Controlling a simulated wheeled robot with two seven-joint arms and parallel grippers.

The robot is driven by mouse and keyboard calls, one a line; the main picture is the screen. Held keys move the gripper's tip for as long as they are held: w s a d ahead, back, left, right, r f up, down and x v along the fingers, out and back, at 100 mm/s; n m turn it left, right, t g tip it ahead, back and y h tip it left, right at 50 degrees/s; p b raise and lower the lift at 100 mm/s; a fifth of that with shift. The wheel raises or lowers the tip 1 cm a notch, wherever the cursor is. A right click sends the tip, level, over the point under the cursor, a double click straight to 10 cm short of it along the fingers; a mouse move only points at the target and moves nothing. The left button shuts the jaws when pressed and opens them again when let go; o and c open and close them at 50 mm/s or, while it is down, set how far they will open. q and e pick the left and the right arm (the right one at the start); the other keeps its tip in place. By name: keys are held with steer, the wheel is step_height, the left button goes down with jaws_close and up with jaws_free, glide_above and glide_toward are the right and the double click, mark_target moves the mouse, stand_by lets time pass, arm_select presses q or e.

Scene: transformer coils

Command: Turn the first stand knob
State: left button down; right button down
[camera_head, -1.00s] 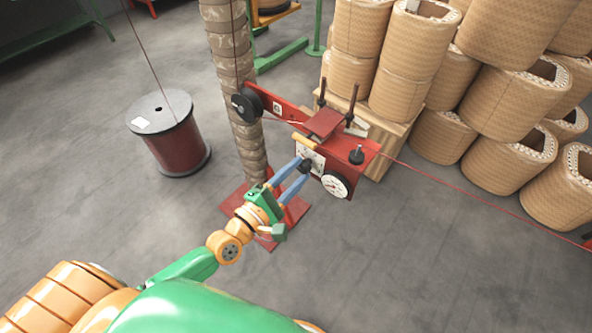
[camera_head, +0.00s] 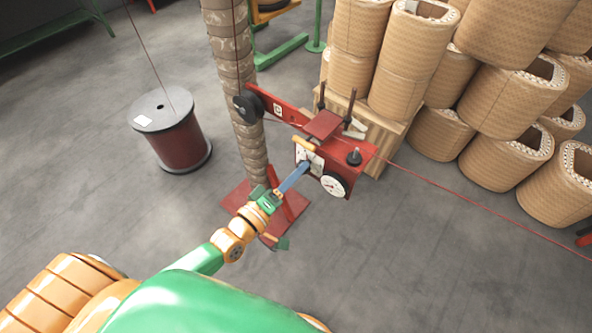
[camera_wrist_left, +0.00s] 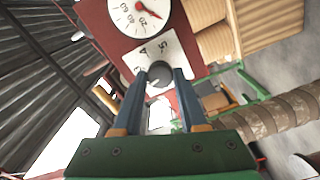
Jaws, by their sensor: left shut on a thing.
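The red stand (camera_head: 362,150) carries a white dial gauge (camera_head: 333,185) and a white marked plate (camera_head: 306,154). A dark round knob (camera_wrist_left: 159,73) sits on that plate in the left wrist view, below the gauge (camera_wrist_left: 140,14). My left gripper (camera_wrist_left: 160,82) has its two blue fingers on either side of the knob and is shut on it. In the head view my left gripper (camera_head: 306,166) reaches the plate from the lower left, and its fingers hide the knob. My right gripper is not in view.
A wrapped column (camera_head: 238,90) stands just left of the stand. A dark red wire spool (camera_head: 172,140) is on the floor at left. Wrapped coils (camera_head: 508,160) fill the right side, some on a wooden crate (camera_head: 388,132). A red wire (camera_head: 470,205) runs right from the stand.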

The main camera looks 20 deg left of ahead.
arm_select(q)
steer(key=shift+m+p, duration=1.55)
steer(key=shift+m, duration=6.95)
steer(key=shift+c, duration=2.3)
jaws_free()
